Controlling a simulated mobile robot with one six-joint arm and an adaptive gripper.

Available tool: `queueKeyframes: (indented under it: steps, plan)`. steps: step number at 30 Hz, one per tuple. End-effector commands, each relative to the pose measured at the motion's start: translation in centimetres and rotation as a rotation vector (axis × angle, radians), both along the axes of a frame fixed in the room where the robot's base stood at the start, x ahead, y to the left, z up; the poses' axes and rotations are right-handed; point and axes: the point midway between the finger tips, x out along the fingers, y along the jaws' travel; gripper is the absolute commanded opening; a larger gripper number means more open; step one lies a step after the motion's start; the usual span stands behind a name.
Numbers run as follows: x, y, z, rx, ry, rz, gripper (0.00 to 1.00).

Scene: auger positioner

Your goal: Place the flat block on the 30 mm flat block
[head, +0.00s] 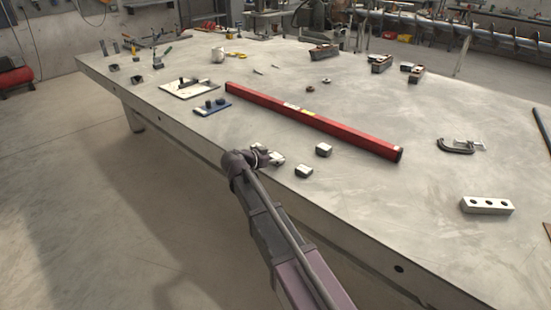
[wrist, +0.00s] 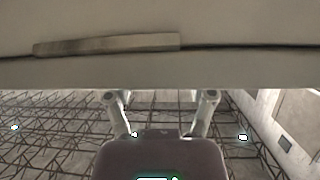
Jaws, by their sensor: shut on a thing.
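My gripper (head: 270,154) is at the near edge of the table, low over the top, at the end of my dark arm. It is shut on a pale flat block that I cannot separate clearly from the jaws in the head view. A small block with a pale top and dark side (head: 303,171) lies to its right, near the table edge. A taller pale block (head: 323,150) stands a little farther right. I cannot tell which is the 30 mm block. In the wrist view two fingers (wrist: 161,100) reach up to a broad pale surface that hides their tips.
A long red beam (head: 315,120) lies across the table (head: 400,210) behind the blocks. A white bar with holes (head: 487,205) and a clamp (head: 457,146) lie at right. The table between is clear.

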Motion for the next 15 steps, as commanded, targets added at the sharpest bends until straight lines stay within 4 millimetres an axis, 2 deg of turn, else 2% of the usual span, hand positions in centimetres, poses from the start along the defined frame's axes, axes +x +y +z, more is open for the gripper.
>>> queueKeyframes:
  steps: [1, 3, 4, 15]
  plan:
    - [0.00, 0.00, -0.16, 0.000, 0.000, 0.000, 0.74]
    - [0.00, 0.00, -0.08, 0.000, 0.000, 0.000, 0.95]
    - [0.01, 0.00, -0.07, 0.000, 0.000, 0.000, 1.00]
    - [0.00, -0.02, -0.07, 0.000, 0.000, 0.000, 1.00]
